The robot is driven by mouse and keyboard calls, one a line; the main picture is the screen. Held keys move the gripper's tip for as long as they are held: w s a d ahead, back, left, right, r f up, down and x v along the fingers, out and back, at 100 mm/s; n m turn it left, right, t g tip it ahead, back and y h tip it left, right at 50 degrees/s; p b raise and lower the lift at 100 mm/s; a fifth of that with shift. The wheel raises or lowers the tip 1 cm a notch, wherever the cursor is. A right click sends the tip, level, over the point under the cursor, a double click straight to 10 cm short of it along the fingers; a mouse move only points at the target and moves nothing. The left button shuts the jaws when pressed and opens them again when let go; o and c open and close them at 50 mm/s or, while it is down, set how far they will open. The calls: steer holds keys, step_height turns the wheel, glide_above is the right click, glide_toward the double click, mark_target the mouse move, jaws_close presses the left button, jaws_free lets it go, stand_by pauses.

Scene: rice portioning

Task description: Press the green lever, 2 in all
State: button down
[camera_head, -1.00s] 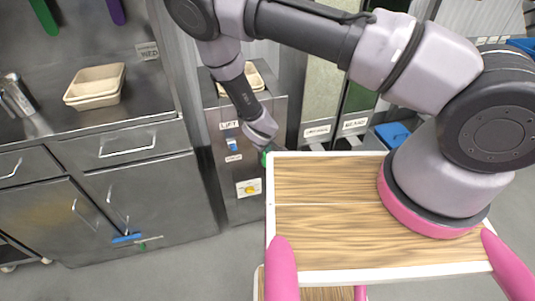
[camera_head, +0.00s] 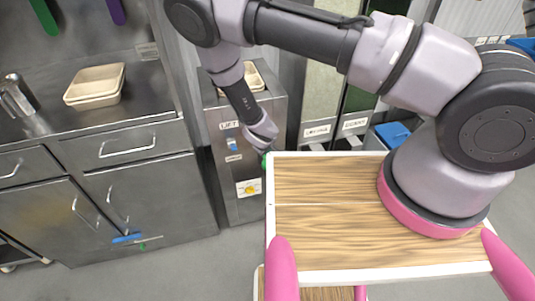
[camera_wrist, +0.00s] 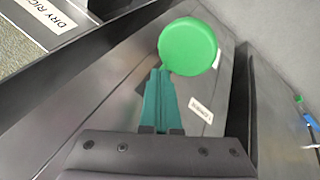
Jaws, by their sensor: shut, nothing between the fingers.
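The green lever shows in the wrist view as a round green knob (camera_wrist: 188,46) in front of a steel panel. In the head view only a small green patch of the lever (camera_head: 265,161) shows, beside the wooden board's corner. My gripper (camera_wrist: 160,72) is shut and empty, with its teal fingers pressed together. The fingertips are at the knob's lower left edge in the wrist view; I cannot tell whether they touch it. In the head view my wrist hides most of the fingers.
A steel unit with a LIFT label (camera_head: 229,125), a blue switch (camera_head: 233,145) and a yellow knob (camera_head: 250,189) stands behind my wrist. A beige container (camera_head: 95,85) sits on the left counter. My wooden-topped base is close to the lever.

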steer(key=shift+s+d+f, duration=0.1)
steer(key=shift+s+f, duration=0.2)
steer(key=shift+f, duration=0.45)
steer(key=shift+s+d+f, duration=0.1)
steer(key=shift+s+f, duration=0.15)
steer(key=shift+f, duration=0.5)
stand_by(1.5)
steer(key=shift+r, duration=0.1)
steer(key=shift+w+a+r, duration=0.1)
steer(key=shift+w+r, duration=0.2)
steer(key=shift+r, duration=0.6)
steer(key=shift+w+a+r, duration=0.1)
steer(key=shift+w+r, duration=0.2)
steer(key=shift+r, duration=0.65)
steer(key=shift+w+a+r, duration=0.1)
steer(key=shift+w+r, duration=0.2)
steer(key=shift+r, duration=0.6)
steer(key=shift+w+a+r, duration=0.1)
steer(key=shift+w+r, duration=0.15)
steer(key=shift+r, duration=0.55)
steer(key=shift+w+a+r, duration=0.1)
steer(key=shift+w+r, duration=0.2)
steer(key=shift+r, duration=0.5)
steer(key=shift+w+a+r, duration=0.1)
steer(key=shift+w+r, duration=0.15)
steer(key=shift+r, duration=0.55)
